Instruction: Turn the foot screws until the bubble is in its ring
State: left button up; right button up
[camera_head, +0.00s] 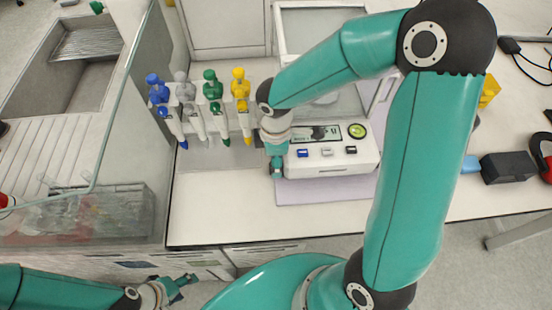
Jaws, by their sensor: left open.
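The white balance (335,160) stands on the bench with its front towards me. Its round green bubble level (356,131) is at the right of the display panel. The level is too small to tell where the bubble lies against its ring. My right gripper (276,168) points down at the balance's front left corner, close beside its left side. Its fingers are too small and dark to tell whether they are open or shut. No foot screw can be made out clearly. My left gripper (184,287) is open and empty, low in front of the bench, apart from the balance.
Several pipettes with blue, grey, green and yellow tops hang on a rack (213,88) left of the balance. A sink (85,62) lies far left. A lilac mat (325,190) lies under the balance. Bare bench top (215,205) lies in front of the pipettes.

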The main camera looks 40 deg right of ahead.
jog(key=shift+f, duration=0.25)
grip_shut()
jog(key=shift+n, duration=0.7)
grip_release()
